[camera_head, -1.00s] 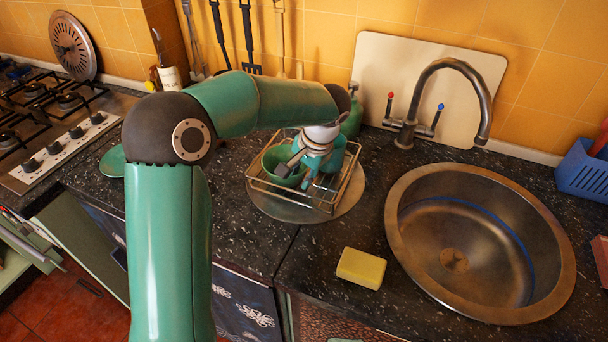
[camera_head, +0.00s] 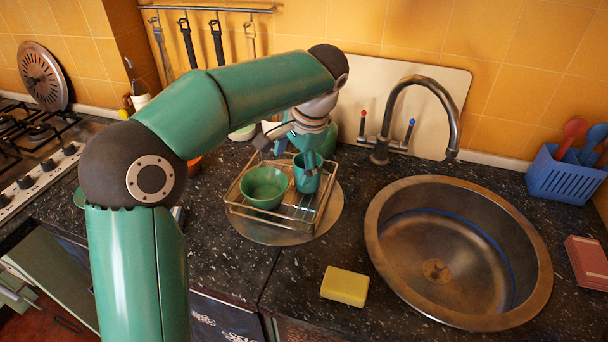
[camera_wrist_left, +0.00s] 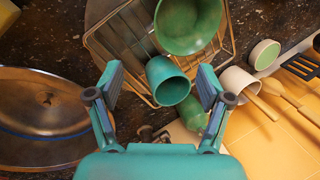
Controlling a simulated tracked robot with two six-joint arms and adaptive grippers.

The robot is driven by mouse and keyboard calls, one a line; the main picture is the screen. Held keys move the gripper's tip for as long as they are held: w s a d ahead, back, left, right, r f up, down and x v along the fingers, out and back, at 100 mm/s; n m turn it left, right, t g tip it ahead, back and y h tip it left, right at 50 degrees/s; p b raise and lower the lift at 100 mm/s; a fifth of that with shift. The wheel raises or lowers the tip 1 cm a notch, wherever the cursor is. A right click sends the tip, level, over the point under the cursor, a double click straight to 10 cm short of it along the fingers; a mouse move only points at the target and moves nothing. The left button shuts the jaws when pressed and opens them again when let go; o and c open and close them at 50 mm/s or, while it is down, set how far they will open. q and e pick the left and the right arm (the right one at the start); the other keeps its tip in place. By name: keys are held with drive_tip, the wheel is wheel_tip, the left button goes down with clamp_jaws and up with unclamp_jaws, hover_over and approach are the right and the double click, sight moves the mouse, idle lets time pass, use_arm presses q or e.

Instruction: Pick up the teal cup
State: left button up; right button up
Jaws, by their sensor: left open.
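The teal cup (camera_head: 307,177) stands in the wire dish rack (camera_head: 285,231), to the right of a green bowl (camera_head: 263,188). My left gripper (camera_head: 292,150) is above and at the back of the cup, partly hidden by its own arm. In the left wrist view, the gripper (camera_wrist_left: 160,84) is open, with one finger on each side of the teal cup (camera_wrist_left: 167,80) in the picture. The fingers look apart from the cup. The green bowl (camera_wrist_left: 188,24) is beyond it. My right gripper is not in view.
The rack stands on a round board beside the round metal sink (camera_head: 457,310). A tap (camera_head: 380,148) rises behind the sink. A yellow sponge (camera_head: 345,286) lies in front. A blue basket (camera_head: 566,178) is at the right. In the wrist view, a pale cup with utensils (camera_wrist_left: 238,82) is nearby.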

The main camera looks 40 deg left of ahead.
use_arm(q)
drive_tip(key=shift+o, duration=1.2)
drive_tip(key=m, duration=0.2)
drive_tip(key=shift+w+a+f+m, duration=0.15)
drive_tip(key=shift+w+f+m, duration=0.05)
drive_tip(key=shift+w+m, duration=0.15)
drive_tip(key=d+r+m+t+y, duration=0.1)
drive_tip(key=d+r+m+t, duration=0.15)
drive_tip(key=m, duration=0.85)
drive_tip(key=d+r+m+t+y, duration=0.15)
drive_tip(key=m+t, duration=0.25)
drive_tip(key=m, duration=0.8)
drive_tip(key=shift+n+h, duration=0.25)
drive_tip(key=x, duration=1)
drive_tip(key=shift+w+a+f, duration=0.15)
drive_tip(key=shift+w+f, duration=0.05)
drive_tip(key=shift+f, duration=0.15)
drive_tip(key=shift+d+x, duration=0.15)
drive_tip(key=shift+x, duration=1.15)
drive_tip(key=shift+d+x, duration=0.1)
drive_tip(key=shift+x, duration=1.2)
drive_tip(key=shift+f, duration=0.1)
drive_tip(key=shift+c, duration=0.2)
